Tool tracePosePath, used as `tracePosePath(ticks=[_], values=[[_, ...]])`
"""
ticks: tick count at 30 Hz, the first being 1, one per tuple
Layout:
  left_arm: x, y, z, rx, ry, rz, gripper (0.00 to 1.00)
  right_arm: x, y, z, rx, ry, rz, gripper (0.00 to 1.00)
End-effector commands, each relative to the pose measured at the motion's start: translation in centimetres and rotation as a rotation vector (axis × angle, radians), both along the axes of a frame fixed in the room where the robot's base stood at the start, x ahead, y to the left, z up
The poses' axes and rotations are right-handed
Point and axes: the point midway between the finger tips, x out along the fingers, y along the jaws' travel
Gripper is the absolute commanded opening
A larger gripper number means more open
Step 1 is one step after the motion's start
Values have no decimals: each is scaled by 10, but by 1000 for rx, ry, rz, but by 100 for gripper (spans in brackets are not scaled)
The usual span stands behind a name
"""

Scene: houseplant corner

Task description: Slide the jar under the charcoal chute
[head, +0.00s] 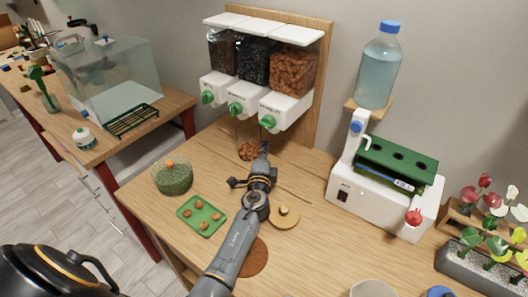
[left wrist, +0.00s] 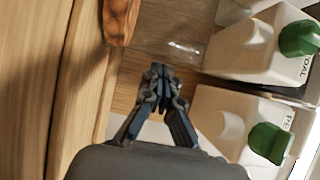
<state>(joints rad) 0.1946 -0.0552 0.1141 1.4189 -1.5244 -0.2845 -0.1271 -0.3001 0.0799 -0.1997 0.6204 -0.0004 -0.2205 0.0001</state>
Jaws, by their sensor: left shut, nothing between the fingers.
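The clear jar (head: 248,150), with brown pebbles in its bottom, stands on the table beneath the dispenser. In the left wrist view its glass (left wrist: 175,35) is faint, with pebbles (left wrist: 120,20) at one end. The charcoal chute (head: 243,98) is the middle one, under the black-filled bin. In the left wrist view this chute (left wrist: 250,48) carries a label ending in "OAL". The jar looks near its line, but exact alignment is unclear. My left gripper (head: 263,148) is shut and empty at the jar's right side. Its fingertips (left wrist: 160,72) are close to the glass; contact is unclear.
A white machine (head: 376,203) with a bottle (head: 379,65) above stands right.

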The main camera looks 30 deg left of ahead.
Motion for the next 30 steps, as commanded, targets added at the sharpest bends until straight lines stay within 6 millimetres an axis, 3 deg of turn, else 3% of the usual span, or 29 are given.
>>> tracePosePath(ticks=[5,12,22,30], values=[[0,1,0,1,0,0,0,0,0,0,0,0,0,0],[-4,24,0,2,0,0,0,0,0,-2,0,0,0,0],[-6,22,0,0,1,0,0,0,0,-2,0,0,1,0],[-41,8,-2,-1,2,-1,0,0,0,-2,0,0,0,0]])
